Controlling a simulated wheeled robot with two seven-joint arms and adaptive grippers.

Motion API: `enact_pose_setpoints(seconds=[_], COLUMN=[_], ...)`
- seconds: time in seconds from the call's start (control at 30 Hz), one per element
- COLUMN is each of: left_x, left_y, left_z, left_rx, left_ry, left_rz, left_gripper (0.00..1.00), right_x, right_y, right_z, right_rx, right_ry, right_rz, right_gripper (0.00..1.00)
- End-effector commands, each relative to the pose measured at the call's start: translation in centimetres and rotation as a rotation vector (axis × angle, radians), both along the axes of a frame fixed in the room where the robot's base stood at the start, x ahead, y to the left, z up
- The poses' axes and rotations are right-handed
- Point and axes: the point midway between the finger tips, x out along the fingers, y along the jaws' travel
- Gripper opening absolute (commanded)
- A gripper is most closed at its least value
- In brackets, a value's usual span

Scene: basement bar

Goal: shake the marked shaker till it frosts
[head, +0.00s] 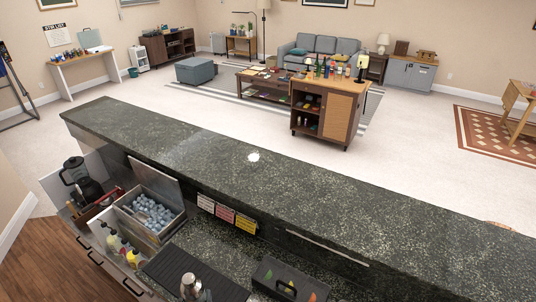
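A silver metal shaker (190,285) stands near the bottom edge of the head view, at the front end of a black ribbed mat (215,283) on the lower counter. A second small metal piece shows close beside it at the frame edge, too cut off to identify. I cannot make out a mark or any frost on the shaker at this size. Neither of my grippers is in view.
An open steel bin (180,217) of ice stands left of the mat. Squeeze bottles (133,258) and a blender (76,172) are further left. A black garnish caddy (268,271) sits right. The raised granite bar top (330,196) runs behind, bare.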

Motion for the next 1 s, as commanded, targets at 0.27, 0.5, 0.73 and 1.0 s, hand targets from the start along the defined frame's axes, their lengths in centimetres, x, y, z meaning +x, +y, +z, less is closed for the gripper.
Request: enact_pose_setpoints(seconds=[0.27,0.5,0.73,1.0], left_x=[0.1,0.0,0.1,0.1], left_y=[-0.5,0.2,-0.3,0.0], left_z=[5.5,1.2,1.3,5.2], left_rx=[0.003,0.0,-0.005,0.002], left_ry=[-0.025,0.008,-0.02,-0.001], left_rz=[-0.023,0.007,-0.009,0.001], left_gripper=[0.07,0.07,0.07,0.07], right_x=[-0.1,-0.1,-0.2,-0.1], right_y=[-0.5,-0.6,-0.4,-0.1], right_z=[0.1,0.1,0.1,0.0], right_rx=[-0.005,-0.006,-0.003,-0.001], right_ry=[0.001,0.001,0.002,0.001], right_rz=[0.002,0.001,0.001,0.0], right_gripper=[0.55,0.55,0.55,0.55])
